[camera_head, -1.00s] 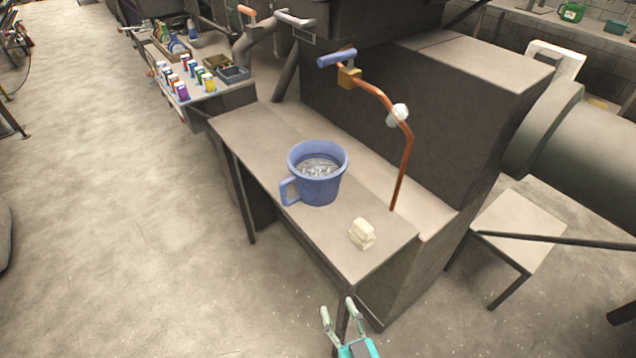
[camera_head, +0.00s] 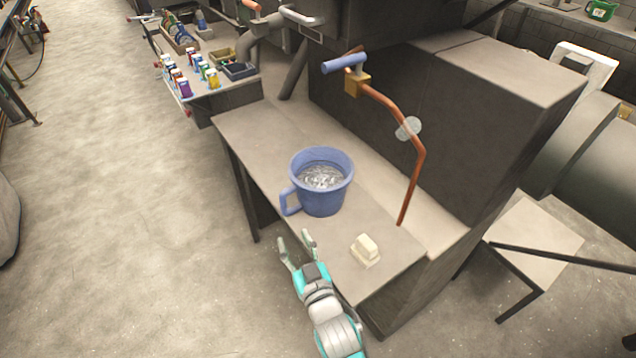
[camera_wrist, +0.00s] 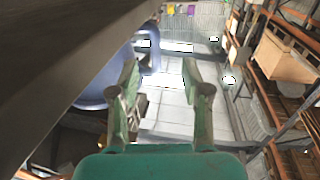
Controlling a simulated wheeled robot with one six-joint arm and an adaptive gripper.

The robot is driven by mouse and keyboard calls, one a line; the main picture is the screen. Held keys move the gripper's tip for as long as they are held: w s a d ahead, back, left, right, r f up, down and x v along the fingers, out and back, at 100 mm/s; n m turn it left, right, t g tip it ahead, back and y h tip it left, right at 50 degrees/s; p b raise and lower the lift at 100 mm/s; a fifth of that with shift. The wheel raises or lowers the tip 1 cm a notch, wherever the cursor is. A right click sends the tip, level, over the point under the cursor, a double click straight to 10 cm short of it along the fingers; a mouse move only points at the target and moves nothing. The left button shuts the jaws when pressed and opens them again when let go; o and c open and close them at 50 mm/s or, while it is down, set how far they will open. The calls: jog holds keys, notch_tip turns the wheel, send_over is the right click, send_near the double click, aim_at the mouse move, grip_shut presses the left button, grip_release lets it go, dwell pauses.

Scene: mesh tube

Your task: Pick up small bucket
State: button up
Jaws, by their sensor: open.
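The small bucket (camera_head: 322,200) is blue, with a wide rim and a side handle (camera_head: 288,203). It stands upright on the narrow table and holds clear, water-like contents. The handle points left, towards the table's near edge. My gripper (camera_head: 294,239) is open and empty, just below and in front of the handle and apart from it. In the wrist view the bucket (camera_wrist: 97,78) is at the left, partly hidden behind the left finger. Its handle shows above the gap between my fingers (camera_wrist: 160,68).
A pale block of soap (camera_head: 366,249) lies on the table (camera_head: 255,130) near its front end. A copper pipe (camera_head: 414,160) with a blue handle rises behind the bucket. A side shelf with bottles (camera_head: 205,75) is at the upper left.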

aim_at(285, 211)
jog(key=x, duration=0.9)
jog(key=shift+w+d+r, duration=0.25)
jog(key=shift+d+r, duration=0.05)
jog(key=shift+d, duration=0.05)
jog(key=shift+w+a, duration=0.25)
jog(key=shift+w, duration=0.35)
jog(key=shift+c, duration=0.3)
grip_shut()
